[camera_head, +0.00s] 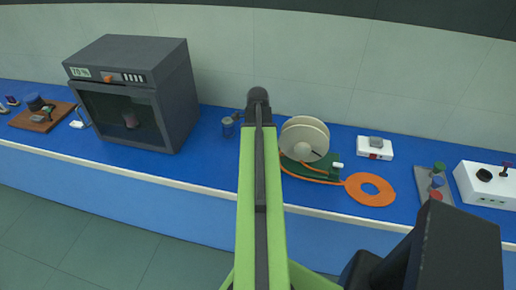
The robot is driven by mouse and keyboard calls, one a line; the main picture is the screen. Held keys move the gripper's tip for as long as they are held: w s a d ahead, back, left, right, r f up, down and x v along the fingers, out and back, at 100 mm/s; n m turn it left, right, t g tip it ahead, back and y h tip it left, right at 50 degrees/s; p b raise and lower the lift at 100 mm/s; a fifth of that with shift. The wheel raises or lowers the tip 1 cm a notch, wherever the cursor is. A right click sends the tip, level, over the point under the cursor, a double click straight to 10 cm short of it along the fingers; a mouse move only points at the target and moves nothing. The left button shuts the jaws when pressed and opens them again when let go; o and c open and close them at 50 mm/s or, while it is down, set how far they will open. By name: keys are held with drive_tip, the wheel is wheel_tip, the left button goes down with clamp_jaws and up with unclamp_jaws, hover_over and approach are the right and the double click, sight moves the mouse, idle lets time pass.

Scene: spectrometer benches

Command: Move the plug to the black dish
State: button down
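I cannot pick out the plug for sure. Small red, blue and green pieces stand on a grey plate (447,198) at the right of the bench, and a small white piece (337,165) sits by the reel on the green base. No black dish is clearly recognisable; a dark round part (484,175) shows on the white box (471,190) at the far right. My green arm or column rises through the middle of the view, with a dark end over the bench's back. I cannot make out my gripper's fingers.
The blue bench (216,172) runs along the wall. A dark oven-like cabinet (151,123) stands at left, with a brown board (38,124) beyond it. My dark body part blocks the lower right.

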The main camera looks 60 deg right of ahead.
drive_tip(key=shift+f+b, duration=0.4)
drive_tip(key=shift+f, duration=0.1)
drive_tip(key=shift+r, duration=0.2)
drive_tip(key=shift+r+p, duration=0.7)
drive_tip(key=shift+p, duration=0.15)
drive_tip(key=shift+f+b, duration=0.9)
drive_tip(key=c, duration=1.4)
unclamp_jaws()
drive_tip(key=shift+r, duration=0.1)
